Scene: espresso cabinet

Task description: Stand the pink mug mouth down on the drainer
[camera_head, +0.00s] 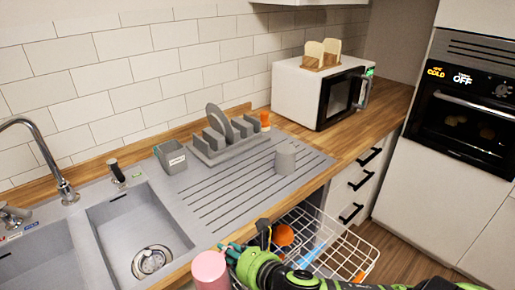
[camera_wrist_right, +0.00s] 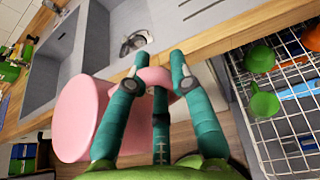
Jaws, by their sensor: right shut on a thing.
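The pink mug (camera_head: 210,272) is at the bottom edge in the head view, in front of the counter edge. It shows large in the wrist view (camera_wrist_right: 82,120), with its handle (camera_wrist_right: 153,76) between the fingers. My right gripper (camera_head: 232,254) is shut on that handle; its teal fingers also show in the wrist view (camera_wrist_right: 157,82). I cannot tell for sure which way the mouth faces. The drainer (camera_head: 222,208) is the grey grooved board right of the sink basin, and its front part is bare. My left gripper is not in view.
A grey mug (camera_head: 285,158) stands on the drainer's right part. A rack with a plate (camera_head: 222,143) and a grey caddy (camera_head: 171,158) stand at the back. A wire dish basket (camera_head: 345,250) is pulled out below the counter. The tap (camera_head: 50,165) rises at left.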

